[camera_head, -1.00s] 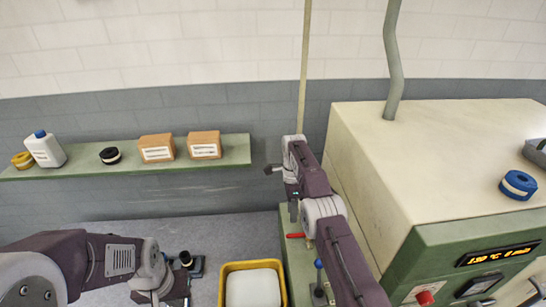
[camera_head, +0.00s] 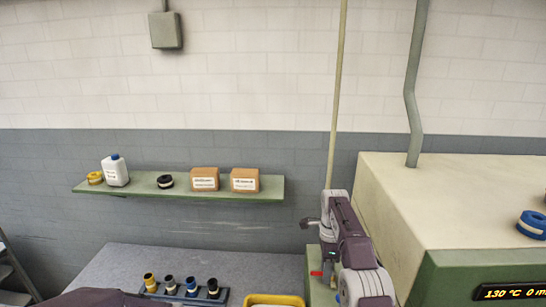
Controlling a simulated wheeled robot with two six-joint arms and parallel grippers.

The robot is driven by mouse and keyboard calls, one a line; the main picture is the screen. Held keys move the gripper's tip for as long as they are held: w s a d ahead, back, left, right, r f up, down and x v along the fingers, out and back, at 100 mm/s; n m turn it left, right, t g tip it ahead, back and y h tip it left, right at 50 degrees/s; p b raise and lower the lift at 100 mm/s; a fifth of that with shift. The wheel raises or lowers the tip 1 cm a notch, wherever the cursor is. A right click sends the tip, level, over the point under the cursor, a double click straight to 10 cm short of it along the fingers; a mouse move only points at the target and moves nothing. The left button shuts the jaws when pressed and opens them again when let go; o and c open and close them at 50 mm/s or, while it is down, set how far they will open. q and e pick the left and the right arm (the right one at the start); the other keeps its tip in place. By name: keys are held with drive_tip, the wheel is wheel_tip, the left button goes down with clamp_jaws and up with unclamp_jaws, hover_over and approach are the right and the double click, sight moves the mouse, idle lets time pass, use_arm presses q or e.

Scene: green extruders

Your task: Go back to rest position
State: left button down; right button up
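My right arm rises at the lower right of the head view, beside the beige and green machine (camera_head: 440,215). My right gripper (camera_head: 307,223) is at its far end, pointing left below the shelf's right end. It is small and dark, and I cannot tell whether its fingers are open or shut. No object shows in it. Only a dark piece of my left arm shows at the bottom left edge, and my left gripper is out of view.
A green wall shelf (camera_head: 130,192) holds a white bottle (camera_head: 115,172), two cardboard boxes (camera_head: 205,179) and tape rolls (camera_head: 165,181). On the grey table (camera_head: 125,265) stand a dark rack with several coloured rolls (camera_head: 191,287) and a yellow container (camera_head: 273,299). A blue roll (camera_head: 533,224) lies on the machine.

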drive_tip(key=s+n+b, duration=0.3)
drive_tip(key=s+b, duration=0.7)
drive_tip(key=s, duration=0.1)
drive_tip(key=s+d+f+n+t+b, duration=0.1)
drive_tip(key=s+f+n+t+b, duration=0.1)
drive_tip(key=s+f+n, duration=1.3)
drive_tip(key=shift+s+d+f+n+b, duration=0.2)
drive_tip(key=shift+s+n+b, duration=0.15)
drive_tip(key=shift+s, duration=0.75)
